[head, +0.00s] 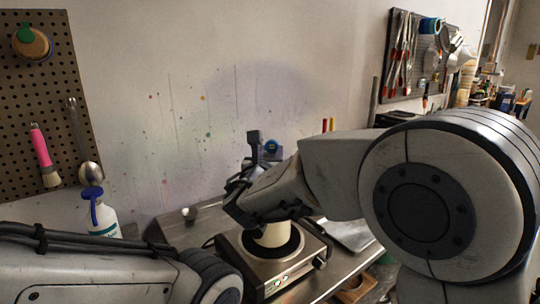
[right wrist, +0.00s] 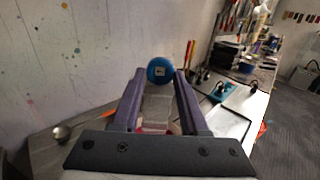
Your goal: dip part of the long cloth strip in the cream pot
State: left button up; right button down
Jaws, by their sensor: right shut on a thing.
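The cream pot (head: 272,236) stands on the dark round plate of a steel hot plate (head: 262,284) in the head view, its upper part hidden by my right gripper. My right gripper (head: 243,200) is over the pot. In the right wrist view, a pale greyish band, which looks like the long cloth strip (right wrist: 158,105), lies between the fingers of my right gripper (right wrist: 160,92), and they are shut on it. How the strip hangs, and whether it touches the pot's contents, is hidden. My left arm crosses the lower left; its gripper is out of view.
A white bottle with a blue top (head: 96,215) stands at the left by the wall. A blue round thing (right wrist: 159,70) is beyond the fingers. A metal tray (head: 350,235) lies right of the hot plate. Pegboards with tools (head: 35,100) hang on the wall.

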jog(key=shift+r+p, duration=1.5)
jog(key=shift+r, duration=1.4)
dwell(0.9)
notch_tip(320, 180, up, 5)
jog(key=p, duration=0.3)
